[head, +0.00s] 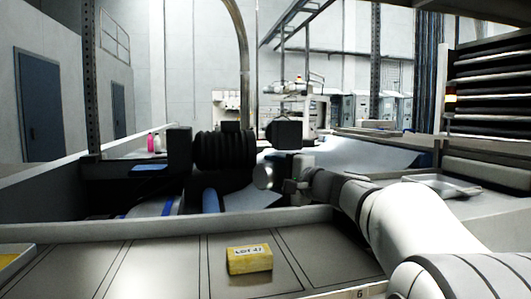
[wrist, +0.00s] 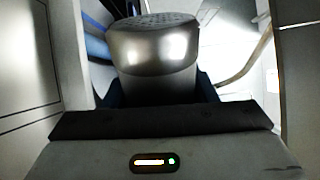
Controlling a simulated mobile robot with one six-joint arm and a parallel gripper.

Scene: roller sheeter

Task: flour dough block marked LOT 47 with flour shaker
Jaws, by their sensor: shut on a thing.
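The yellow dough block (head: 250,261) lies on the steel bench in the lower middle of the head view. A white label on it reads LOT 47, as far as the small print shows. My gripper (head: 282,186) is shut on the metal flour shaker (head: 264,174), held up beyond the block and slightly right of it. In the wrist view the shaker (wrist: 153,58) shows its perforated lid at the far end, between the dark fingers of my gripper (wrist: 155,90). No falling flour shows. The block is not seen in the wrist view.
A low raised edge (head: 170,230) runs behind the steel bench (head: 160,268). Dark rollers (head: 225,150) stand behind my gripper. A yellow-filled tray (head: 14,258) is at the left edge. A rack of trays (head: 490,85) stands right. The bench around the block is clear.

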